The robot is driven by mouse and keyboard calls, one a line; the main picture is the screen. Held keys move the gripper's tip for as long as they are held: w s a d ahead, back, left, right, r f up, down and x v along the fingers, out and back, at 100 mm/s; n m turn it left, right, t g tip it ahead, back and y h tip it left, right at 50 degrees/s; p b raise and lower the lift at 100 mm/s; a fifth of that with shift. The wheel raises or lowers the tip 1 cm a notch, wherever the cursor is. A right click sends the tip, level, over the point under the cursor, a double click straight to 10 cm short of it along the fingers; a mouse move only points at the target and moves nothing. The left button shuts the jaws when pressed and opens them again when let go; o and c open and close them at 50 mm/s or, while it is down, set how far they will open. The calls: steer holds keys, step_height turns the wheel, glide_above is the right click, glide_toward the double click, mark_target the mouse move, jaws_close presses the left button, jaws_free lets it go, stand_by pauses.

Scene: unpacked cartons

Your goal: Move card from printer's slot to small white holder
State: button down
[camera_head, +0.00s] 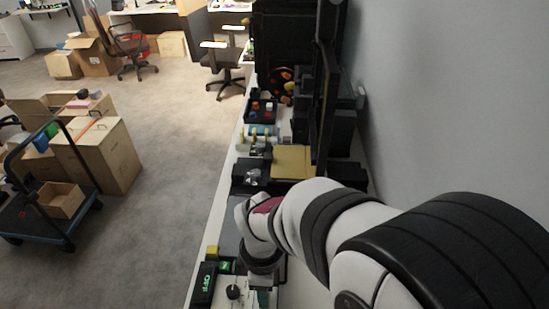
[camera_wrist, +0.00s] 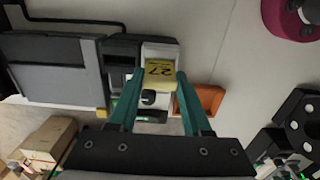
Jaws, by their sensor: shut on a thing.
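My gripper (camera_wrist: 160,79) shows in the wrist view with two teal fingers. It is shut on a small yellow card (camera_wrist: 158,77) marked "27", which reads upside down here. A small white unit (camera_wrist: 161,52) is directly behind the card. I cannot tell if it is the printer or the white holder, or if the card touches it. In the head view my arm hides most of the gripper and the card; only a bit of teal finger (camera_head: 263,298) shows at the bottom edge.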

steer(key=shift+f, duration=0.65)
steer(key=shift+c, duration=1.3)
jaws_free()
step_height(320, 180, up, 16)
steer(key=shift+f, duration=0.1)
steer(key=s+d+f+m+y, duration=0.1)
steer(key=s+d+f+m, duration=0.3)
steer(key=s+d+m, duration=0.6)
steer(key=s+m, duration=0.2)
steer(key=m, duration=0.9)
steer(key=shift+s+d+f+m+y, duration=0.2)
steer(key=shift+m+y, duration=0.1)
steer(key=shift+y, duration=0.1)
